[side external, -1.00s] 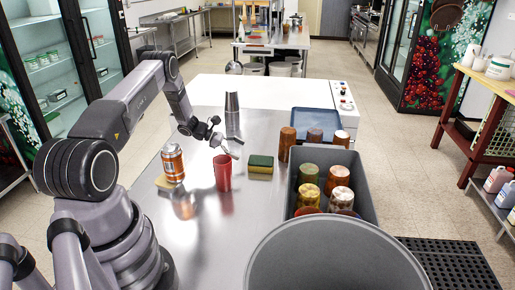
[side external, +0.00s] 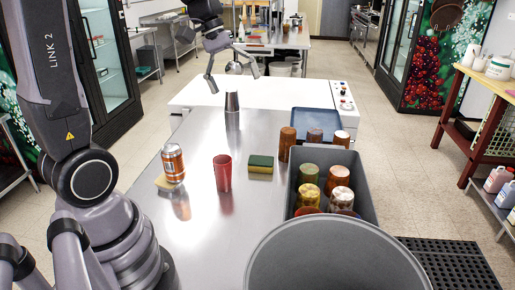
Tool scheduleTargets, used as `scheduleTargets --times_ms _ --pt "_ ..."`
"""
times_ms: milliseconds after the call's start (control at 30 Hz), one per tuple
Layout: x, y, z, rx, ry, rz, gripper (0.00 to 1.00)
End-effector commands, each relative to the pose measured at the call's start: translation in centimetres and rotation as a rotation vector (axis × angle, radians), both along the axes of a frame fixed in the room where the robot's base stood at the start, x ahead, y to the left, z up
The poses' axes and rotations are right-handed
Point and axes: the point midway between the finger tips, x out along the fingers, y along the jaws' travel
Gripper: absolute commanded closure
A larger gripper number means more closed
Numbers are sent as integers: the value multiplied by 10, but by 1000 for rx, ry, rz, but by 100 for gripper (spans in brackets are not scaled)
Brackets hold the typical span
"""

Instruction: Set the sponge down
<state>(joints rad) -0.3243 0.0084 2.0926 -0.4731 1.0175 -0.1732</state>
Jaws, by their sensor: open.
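The sponge (side external: 261,164), yellow with a dark green top, lies flat on the steel counter (side external: 205,228). It is right of the red cup (side external: 222,173) and left of the grey bin, apart from the cup. My gripper (side external: 233,84) is raised high at the far end of the counter, well away from the sponge. Its fingers are spread wide with nothing held between them.
An orange can (side external: 173,163) stands at the left on a tan piece. A metal tumbler (side external: 232,102) stands behind. The grey bin (side external: 366,190) holds several cups; more stand near the blue tray (side external: 317,121). A large grey round container (side external: 335,262) fills the front.

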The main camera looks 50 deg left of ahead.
Motion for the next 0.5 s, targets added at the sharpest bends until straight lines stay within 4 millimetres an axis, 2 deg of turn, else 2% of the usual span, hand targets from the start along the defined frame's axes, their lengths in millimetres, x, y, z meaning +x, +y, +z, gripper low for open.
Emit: scheduleTargets --times_ms 33,100,233,300,400,500 --pt "-24 -12 13 73 -54 -86 10" --pt "-55 -23 23 178 -122 -205 10" --pt "-107 -31 32 355 -245 -397 10" --pt "-128 -31 32 434 -302 -478 10" --pt "-148 -29 30 517 -363 -559 10" --pt "-158 -27 29 565 -397 -603 10"
